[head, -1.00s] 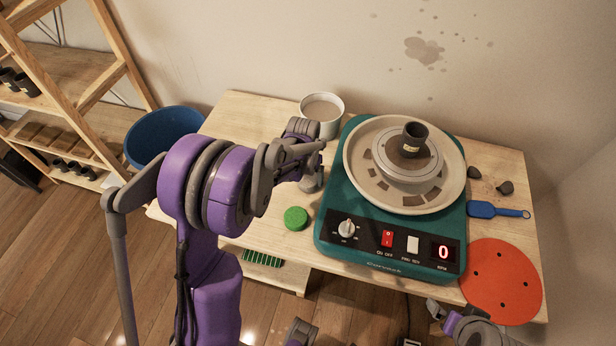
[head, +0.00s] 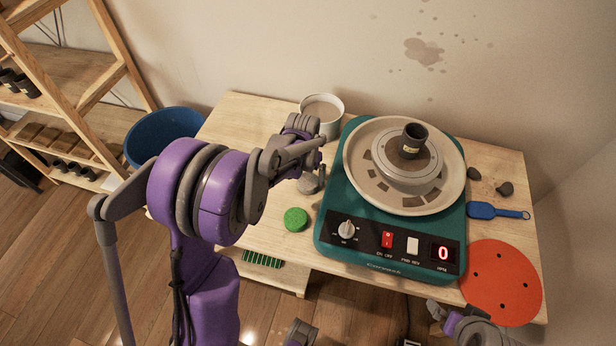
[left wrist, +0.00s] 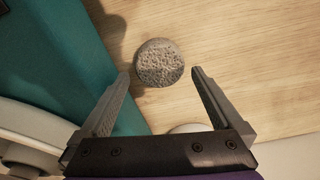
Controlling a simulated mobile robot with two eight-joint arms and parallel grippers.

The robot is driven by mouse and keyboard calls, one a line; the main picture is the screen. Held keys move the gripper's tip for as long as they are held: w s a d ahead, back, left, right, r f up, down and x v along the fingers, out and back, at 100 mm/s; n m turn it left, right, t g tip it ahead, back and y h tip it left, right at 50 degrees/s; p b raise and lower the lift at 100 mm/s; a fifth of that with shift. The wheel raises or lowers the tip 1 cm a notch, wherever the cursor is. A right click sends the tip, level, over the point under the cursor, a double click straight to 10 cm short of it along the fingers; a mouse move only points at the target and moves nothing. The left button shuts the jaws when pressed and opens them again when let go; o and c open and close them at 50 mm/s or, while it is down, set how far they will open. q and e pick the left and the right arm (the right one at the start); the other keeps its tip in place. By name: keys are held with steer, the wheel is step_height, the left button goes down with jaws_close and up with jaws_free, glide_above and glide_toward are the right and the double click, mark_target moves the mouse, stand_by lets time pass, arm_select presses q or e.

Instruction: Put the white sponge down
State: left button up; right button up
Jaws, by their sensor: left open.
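A round, pitted, grey-white piece like a sponge (left wrist: 160,62) lies flat on the wooden table in the left wrist view, just beyond my fingertips and apart from both. It also shows in the head view (head: 308,184), left of the pottery wheel. A smooth whitish edge (left wrist: 190,128) shows between the finger bases, mostly hidden by my gripper; I cannot tell what it is. My left gripper (left wrist: 162,78) is open with nothing between its fingertips; in the head view it is above the table near the white pot. My right gripper (head: 440,312) is low at the front edge; its jaws are unclear.
The teal pottery wheel (head: 335,250) with a small dark cup (head: 414,139) stands right of my left gripper. A white pot (head: 333,126) stands behind it. A green round sponge (head: 296,219) lies in front. An orange disc (head: 500,282) and blue tool (head: 482,210) lie right.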

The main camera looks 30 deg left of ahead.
mark_target(306, 185)
arm_select(q)
step_height(306, 185, up, 9)
steer(key=s, duration=0.1)
steer(key=s+d+r+t, duration=0.1)
steer(key=s+d, duration=0.4)
steer(key=s, duration=0.5)
steer(key=s+d+r+t, duration=0.1)
steer(key=s+d, duration=0.4)
steer(key=s, duration=0.5)
steer(key=shift+s+d+r+m+t+p, duration=0.15)
steer(key=shift+s+m+t+p, duration=0.2)
steer(key=shift+t, duration=0.55)
steer(key=shift+w, duration=0.15)
